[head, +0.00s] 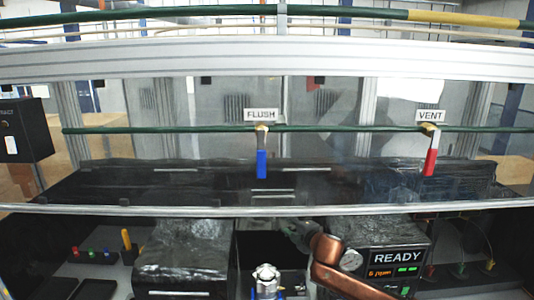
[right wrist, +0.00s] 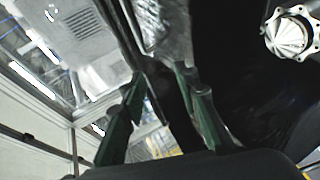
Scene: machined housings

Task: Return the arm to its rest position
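My right arm, copper-coloured, comes in from the lower right of the head view. Its dark gripper (head: 295,232) points left, low in front of the glazed frame, above and slightly right of a silver machined part (head: 265,280). In the right wrist view two green fingers stand apart with nothing seen between them, so the right gripper (right wrist: 162,98) is open and empty. A silver flanged part (right wrist: 291,36) shows at that view's upper right, apart from the fingers. My left gripper is not in view.
A pale rail (head: 270,60) and a thin edge (head: 250,210) cross the head view. A blue FLUSH handle (head: 262,164) and red VENT handle (head: 431,161) hang from a green pipe (head: 340,128). A READY panel (head: 397,258) stands close right of my gripper, a dark wrapped block (head: 185,250) left.

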